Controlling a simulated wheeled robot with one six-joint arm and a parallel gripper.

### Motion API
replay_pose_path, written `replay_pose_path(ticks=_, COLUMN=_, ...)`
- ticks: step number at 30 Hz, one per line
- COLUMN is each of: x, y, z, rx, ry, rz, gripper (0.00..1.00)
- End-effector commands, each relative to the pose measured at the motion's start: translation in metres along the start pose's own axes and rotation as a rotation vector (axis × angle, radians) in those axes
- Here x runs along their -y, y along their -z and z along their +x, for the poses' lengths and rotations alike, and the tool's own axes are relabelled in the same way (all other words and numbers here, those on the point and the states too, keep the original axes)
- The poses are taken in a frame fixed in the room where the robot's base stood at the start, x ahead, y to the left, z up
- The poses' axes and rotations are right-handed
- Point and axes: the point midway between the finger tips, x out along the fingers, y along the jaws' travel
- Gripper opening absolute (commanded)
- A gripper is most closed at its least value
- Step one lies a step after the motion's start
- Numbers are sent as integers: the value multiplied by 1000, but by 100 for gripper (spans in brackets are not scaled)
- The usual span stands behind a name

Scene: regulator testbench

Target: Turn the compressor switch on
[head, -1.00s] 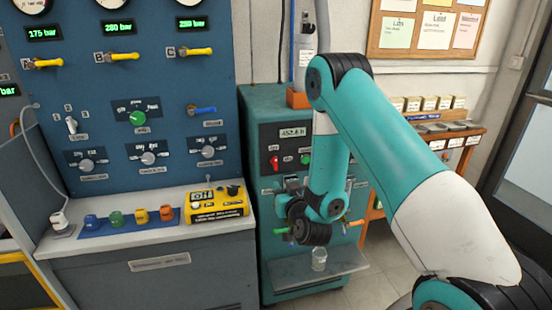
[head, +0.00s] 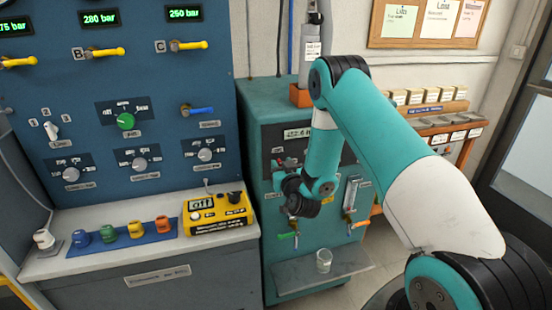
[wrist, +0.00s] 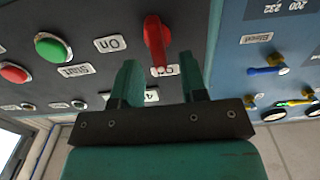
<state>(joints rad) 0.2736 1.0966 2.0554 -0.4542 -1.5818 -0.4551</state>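The compressor switch, a red lever (wrist: 156,38), is on the dark panel in the wrist view. Its end points at the partly covered "Off" label (wrist: 166,70), and the "On" label (wrist: 110,43) is to its left. My gripper (wrist: 158,62) is open, its two teal fingers apart with the lever's end seen between them. I cannot tell whether they touch it.
A green button (wrist: 52,48) and a red button (wrist: 13,73) sit left of the switch in the wrist view. A glass (head: 324,261) stands on the cabinet's low shelf (head: 290,278). A blue testbench panel (head: 150,75) with knobs and valves adjoins the cabinet on the left.

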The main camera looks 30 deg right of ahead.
Motion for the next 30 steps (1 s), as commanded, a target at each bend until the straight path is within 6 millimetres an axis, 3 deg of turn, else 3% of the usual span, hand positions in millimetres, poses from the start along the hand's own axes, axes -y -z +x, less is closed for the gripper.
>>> replay_pose_path(ticks=14, x=-3, y=0, z=7, rx=0, ry=0, rz=1, gripper=39)
replay_pose_path(ticks=19, x=-4, y=0, z=7, rx=0, ry=-2, rz=1, gripper=0)
replay_pose_path(ticks=30, x=-4, y=-1, z=7, rx=-1, ry=-2, rz=33, gripper=0)
